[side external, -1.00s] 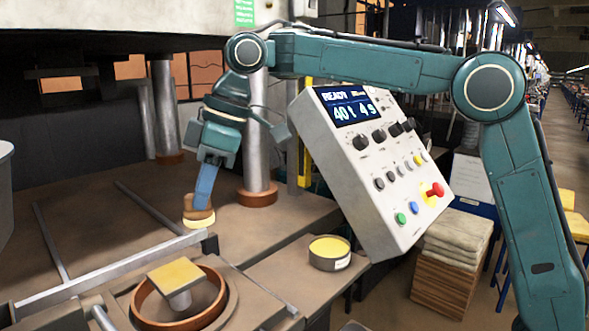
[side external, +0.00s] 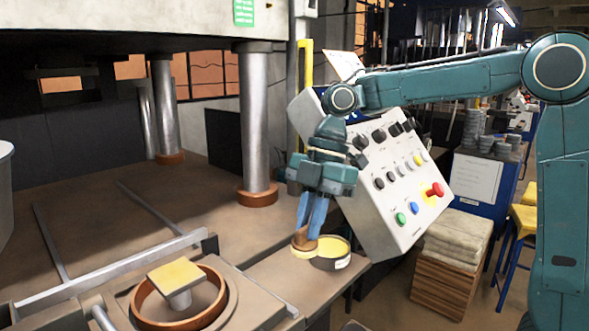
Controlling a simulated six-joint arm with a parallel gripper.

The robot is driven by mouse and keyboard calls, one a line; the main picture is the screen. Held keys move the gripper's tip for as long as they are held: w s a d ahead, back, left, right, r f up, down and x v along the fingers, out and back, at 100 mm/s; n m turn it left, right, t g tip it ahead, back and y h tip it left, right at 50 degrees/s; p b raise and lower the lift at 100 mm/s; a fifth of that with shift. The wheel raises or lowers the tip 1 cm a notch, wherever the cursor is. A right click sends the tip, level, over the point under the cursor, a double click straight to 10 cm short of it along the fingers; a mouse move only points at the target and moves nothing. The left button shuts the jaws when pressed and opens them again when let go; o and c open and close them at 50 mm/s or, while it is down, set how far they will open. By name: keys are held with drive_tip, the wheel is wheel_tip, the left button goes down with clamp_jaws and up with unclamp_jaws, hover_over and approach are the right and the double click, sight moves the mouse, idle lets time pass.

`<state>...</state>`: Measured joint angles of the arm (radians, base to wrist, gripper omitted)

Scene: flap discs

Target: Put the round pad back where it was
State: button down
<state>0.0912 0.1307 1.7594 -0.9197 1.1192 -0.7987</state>
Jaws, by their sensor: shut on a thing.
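The round pad (side external: 303,247), brown on top with a pale yellow lower edge, hangs from my gripper (side external: 311,232). The blue fingers point down and are shut on its brown upper part. The pad is just left of a round dark tin (side external: 331,263) with a yellow fill, and overlaps its left edge in the picture. I cannot tell whether pad and tin touch, or how high the pad is above the ledge.
The tin stands on a brown ledge (side external: 281,284). At lower left, a square yellow plate (side external: 175,273) sits on a post inside a copper-coloured ring (side external: 141,311). A tilted control panel (side external: 397,190) stands close behind my gripper. A metal rail (side external: 110,272) crosses the table.

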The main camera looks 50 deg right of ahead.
sight(309, 243)
drive_tip(key=shift+f, duration=2.05)
drive_tip(key=shift+f, duration=0.1)
drive_tip(key=shift+f, duration=1.9)
drive_tip(key=shift+f, duration=0.1)
drive_tip(key=c, duration=1.5)
unclamp_jaws()
drive_tip(key=shift+o, duration=0.2)
drive_tip(key=v, duration=1.2)
